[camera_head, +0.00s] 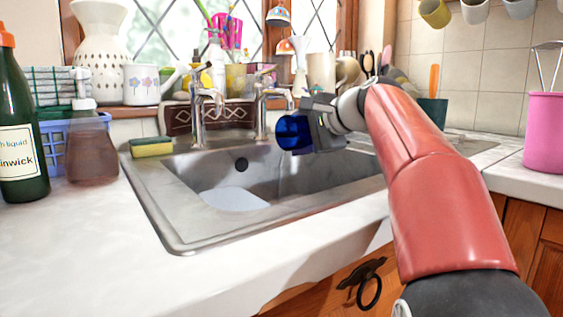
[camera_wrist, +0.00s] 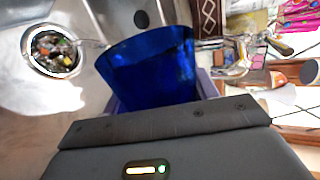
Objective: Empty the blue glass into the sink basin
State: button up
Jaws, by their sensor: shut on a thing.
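The blue glass (camera_head: 293,132) is in my gripper (camera_head: 314,131), above the right part of the sink basin (camera_head: 300,183). It lies tipped on its side in the head view, with its mouth toward the left. In the wrist view the deep blue glass (camera_wrist: 150,70) sits between the fingers, and its wide rim faces the top left. My gripper is shut on it. I cannot see clearly whether liquid is inside. A faint pale streak shows below the glass in the head view; I cannot tell whether it is liquid or reflection.
Two taps (camera_head: 200,105) stand behind the basin, the right one (camera_head: 262,105) close to the glass. A sponge (camera_head: 152,147) lies on the left rim. A dark green bottle (camera_head: 18,130) stands far left. The wrist view shows a drain strainer (camera_wrist: 55,50) holding scraps. The front left counter is clear.

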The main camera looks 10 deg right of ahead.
jog(key=shift+s+a+r+n, duration=0.1)
jog(key=shift+a+r+n, duration=0.1)
jog(key=shift+r+n, duration=0.15)
dwell(0.3)
